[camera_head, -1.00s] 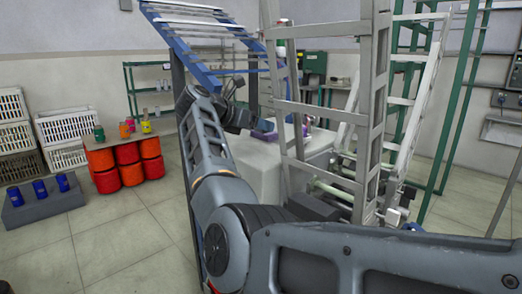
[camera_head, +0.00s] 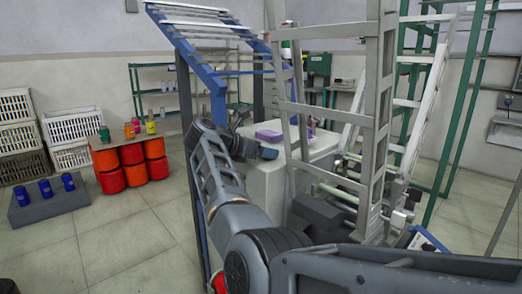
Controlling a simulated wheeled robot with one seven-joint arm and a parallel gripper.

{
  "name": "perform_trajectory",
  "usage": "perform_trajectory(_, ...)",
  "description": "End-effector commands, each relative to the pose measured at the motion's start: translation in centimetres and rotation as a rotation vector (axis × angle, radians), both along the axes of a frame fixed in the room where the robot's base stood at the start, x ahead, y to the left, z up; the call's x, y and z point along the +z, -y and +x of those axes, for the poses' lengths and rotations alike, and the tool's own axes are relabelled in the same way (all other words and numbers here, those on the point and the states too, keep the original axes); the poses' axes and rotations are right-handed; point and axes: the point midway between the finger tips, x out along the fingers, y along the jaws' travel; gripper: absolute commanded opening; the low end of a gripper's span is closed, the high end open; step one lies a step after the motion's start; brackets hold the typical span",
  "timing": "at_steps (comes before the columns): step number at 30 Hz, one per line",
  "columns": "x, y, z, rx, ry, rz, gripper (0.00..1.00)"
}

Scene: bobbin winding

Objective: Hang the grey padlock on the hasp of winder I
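My arm reaches away from the camera, and its wrist end with my gripper (camera_head: 262,152) is small and dark beside the white cabinet (camera_head: 265,188). The fingers are too small to make out, so I cannot tell whether they are open or hold anything. I cannot make out the grey padlock or the hasp. No marking that names winder I is readable. A machine with an upright grey ladder-like frame (camera_head: 377,110) stands right of my gripper; I cannot tell which winder it is.
A blue slatted frame (camera_head: 190,50) rises behind my arm. A purple box (camera_head: 268,136) lies on the white cabinet. Red drums (camera_head: 131,153), blue cans (camera_head: 45,189) on a grey block, and white crates (camera_head: 65,127) stand at left.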

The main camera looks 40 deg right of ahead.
Motion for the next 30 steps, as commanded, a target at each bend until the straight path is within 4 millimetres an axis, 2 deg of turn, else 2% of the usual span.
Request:
perform_trajectory(1, 0.1, 0.0, 0.0, 0.000, 0.000, 0.000, 0.82)
perform_trajectory(6, 0.1, 0.0, 0.0, 0.000, 0.000, 0.000, 0.98)
perform_trajectory(18, 0.2, 0.1, 0.0, -0.001, -0.001, -0.002, 0.99)
perform_trajectory(24, 1.1, -3.5, 0.0, 0.003, 0.002, 0.000, 0.99)
perform_trajectory(30, 2.4, -6.1, 0.0, 0.003, 0.001, 0.000, 0.99)
